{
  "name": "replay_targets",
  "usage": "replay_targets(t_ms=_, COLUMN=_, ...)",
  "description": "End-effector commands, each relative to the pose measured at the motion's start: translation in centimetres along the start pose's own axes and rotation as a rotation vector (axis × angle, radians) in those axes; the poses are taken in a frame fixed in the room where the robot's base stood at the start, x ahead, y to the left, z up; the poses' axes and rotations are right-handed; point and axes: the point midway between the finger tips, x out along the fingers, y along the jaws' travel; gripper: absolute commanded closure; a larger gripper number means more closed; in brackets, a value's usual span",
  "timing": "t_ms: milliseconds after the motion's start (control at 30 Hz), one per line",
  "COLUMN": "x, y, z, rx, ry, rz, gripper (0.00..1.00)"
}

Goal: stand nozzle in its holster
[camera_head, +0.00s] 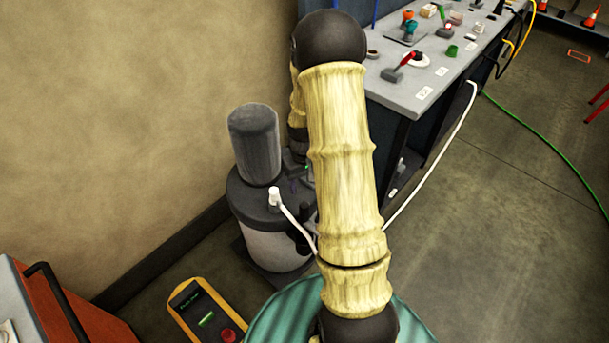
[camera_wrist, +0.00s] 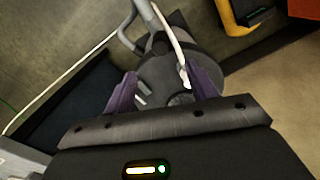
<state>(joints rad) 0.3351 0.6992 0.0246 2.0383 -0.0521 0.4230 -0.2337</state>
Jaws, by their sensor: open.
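My gripper (camera_wrist: 163,73) is open in the wrist view, its two purple fingers apart. Nothing is clearly held between them. Beyond them is the grey lidded tank (camera_wrist: 165,75); it also stands against the wall in the head view (camera_head: 275,245). A white hose (camera_wrist: 170,30) runs to a white fitting (camera_wrist: 185,82) on the tank, near the right finger. A grey bent tube (camera_wrist: 127,32) rises beside the tank next to a dark part; I cannot tell whether these are the nozzle and its holster. My arm hides my gripper and part of the tank in the head view.
A grey workbench (camera_head: 430,75) with tools and small parts stands behind at right. A yellow-edged control box (camera_head: 202,312) with a red button lies at lower left, beside a red cabinet (camera_head: 70,305). A green hose (camera_head: 545,145) crosses the open floor at right.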

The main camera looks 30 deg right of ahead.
Motion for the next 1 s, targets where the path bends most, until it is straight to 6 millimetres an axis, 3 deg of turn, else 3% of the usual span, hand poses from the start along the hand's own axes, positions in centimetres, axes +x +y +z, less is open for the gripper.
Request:
replay_targets(t_ms=100, x=-1.8, y=0.0, z=-0.1, rx=0.001, ry=0.003, rz=0.001, gripper=0.43)
replay_targets(t_ms=267, x=-2.9, y=0.0, z=0.0, rx=0.001, ry=0.001, rz=0.0, gripper=0.43)
replay_targets(t_ms=1000, x=-3.0, y=0.0, z=0.0, rx=0.0, ry=0.0, rz=0.0, gripper=0.43)
